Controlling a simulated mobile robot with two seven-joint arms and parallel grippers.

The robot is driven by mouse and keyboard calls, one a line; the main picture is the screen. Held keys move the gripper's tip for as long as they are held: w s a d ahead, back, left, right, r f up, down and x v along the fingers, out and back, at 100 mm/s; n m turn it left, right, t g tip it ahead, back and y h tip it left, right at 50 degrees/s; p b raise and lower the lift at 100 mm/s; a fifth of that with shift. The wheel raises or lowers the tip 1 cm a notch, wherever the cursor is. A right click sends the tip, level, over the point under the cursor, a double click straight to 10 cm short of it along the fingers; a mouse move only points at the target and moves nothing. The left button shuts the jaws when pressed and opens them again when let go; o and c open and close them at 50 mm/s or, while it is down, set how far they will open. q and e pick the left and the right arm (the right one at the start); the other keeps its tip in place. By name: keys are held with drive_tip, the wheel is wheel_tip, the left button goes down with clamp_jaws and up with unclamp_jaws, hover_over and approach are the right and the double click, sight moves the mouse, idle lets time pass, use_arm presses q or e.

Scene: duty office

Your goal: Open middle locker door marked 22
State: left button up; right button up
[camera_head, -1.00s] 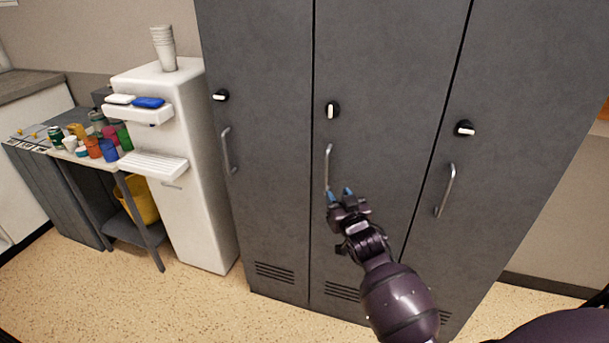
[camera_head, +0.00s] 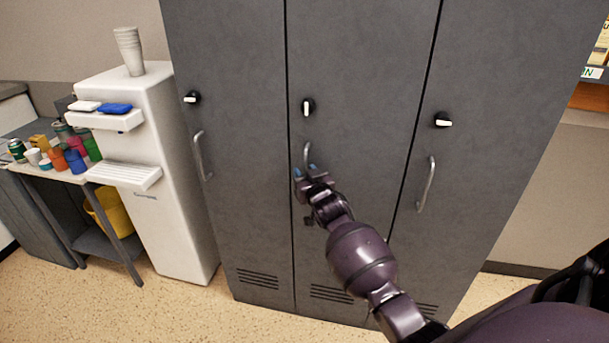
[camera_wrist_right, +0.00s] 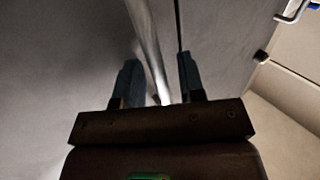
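The middle locker door (camera_head: 352,75) is grey and stands shut between two like doors. No number shows on it in these views. It has a black knob with a white grip (camera_head: 308,107) and a vertical metal handle (camera_head: 307,153) below it. My right gripper (camera_head: 305,172) is at the lower part of this handle and hides its bottom end. In the right wrist view the two blue-grey fingers (camera_wrist_right: 157,82) are apart, with the handle bar (camera_wrist_right: 146,45) running between them. A gap shows beside the bar, so the fingers are open around it. My left gripper is not in view.
The left locker handle (camera_head: 202,156) and right locker handle (camera_head: 426,184) are to either side. A white water dispenser (camera_head: 170,190) with stacked cups (camera_head: 129,50) stands left of the lockers, beside a small table (camera_head: 45,177) with cans and cups. Floor shows in front.

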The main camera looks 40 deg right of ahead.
drive_tip(key=shift+c, duration=0.4)
clamp_jaws()
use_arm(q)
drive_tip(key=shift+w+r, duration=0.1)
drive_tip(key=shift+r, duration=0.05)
use_arm(e)
drive_tip(key=shift+s, duration=0.1)
